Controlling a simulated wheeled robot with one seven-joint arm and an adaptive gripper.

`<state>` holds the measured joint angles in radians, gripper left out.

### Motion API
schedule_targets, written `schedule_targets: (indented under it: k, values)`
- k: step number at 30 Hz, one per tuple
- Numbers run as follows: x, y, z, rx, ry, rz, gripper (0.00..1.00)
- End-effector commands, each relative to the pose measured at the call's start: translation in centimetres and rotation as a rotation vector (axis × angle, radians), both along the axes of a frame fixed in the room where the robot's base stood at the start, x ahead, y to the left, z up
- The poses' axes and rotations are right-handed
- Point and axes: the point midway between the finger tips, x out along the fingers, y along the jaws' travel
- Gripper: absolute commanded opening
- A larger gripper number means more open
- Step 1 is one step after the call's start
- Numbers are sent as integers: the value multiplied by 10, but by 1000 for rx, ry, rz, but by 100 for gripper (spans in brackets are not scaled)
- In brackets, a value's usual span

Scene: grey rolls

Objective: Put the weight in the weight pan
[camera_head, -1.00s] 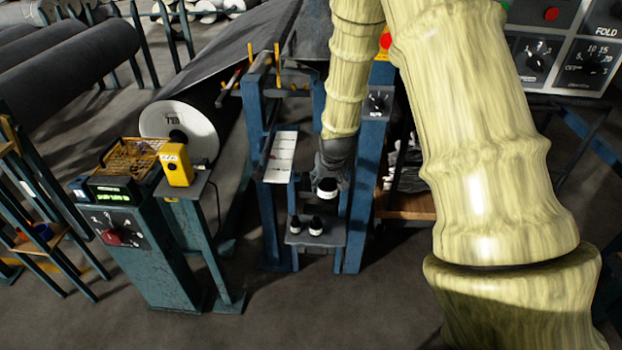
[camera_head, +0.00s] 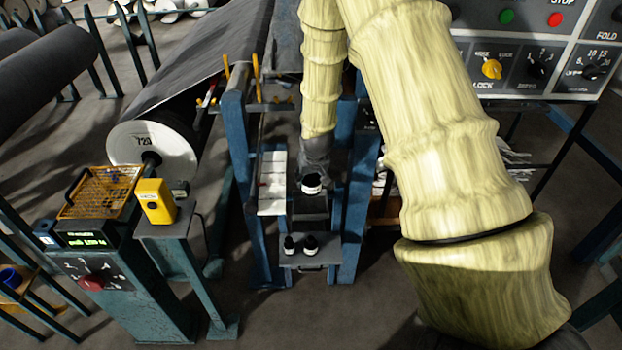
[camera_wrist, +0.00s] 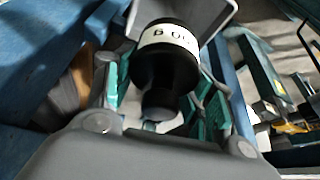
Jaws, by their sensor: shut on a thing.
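The weight (camera_head: 312,184), black with a white band, is held at the lower end of my arm in the head view. My gripper (camera_head: 315,162) is shut on it. In the wrist view the weight (camera_wrist: 166,70) shows its lettered white band, between green-padded fingers. A grey tray-like part (camera_head: 309,208), probably the weight pan, lies just below the weight between blue posts. A grey edge (camera_wrist: 205,14) shows behind the weight in the wrist view. I cannot tell whether the weight touches the pan.
Two more black weights (camera_head: 299,245) stand on a small grey shelf (camera_head: 312,261) below. Blue posts (camera_head: 353,215) flank the space. A white panel (camera_head: 272,183) is at left. A yellow device (camera_head: 155,200) on a stand and a large grey roll (camera_head: 155,145) are farther left.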

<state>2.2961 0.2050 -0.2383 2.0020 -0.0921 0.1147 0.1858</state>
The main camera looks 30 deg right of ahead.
Motion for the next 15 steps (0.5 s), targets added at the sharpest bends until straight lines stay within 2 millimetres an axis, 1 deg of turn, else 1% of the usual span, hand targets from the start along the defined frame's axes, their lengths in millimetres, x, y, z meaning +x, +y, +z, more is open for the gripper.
schedule_targets:
  k: [6,10,15]
  values:
    - [3,3,-22,0,-2,4,0]
    - [3,2,-29,-1,-3,4,0]
    - [3,2,-33,-1,-4,3,0]
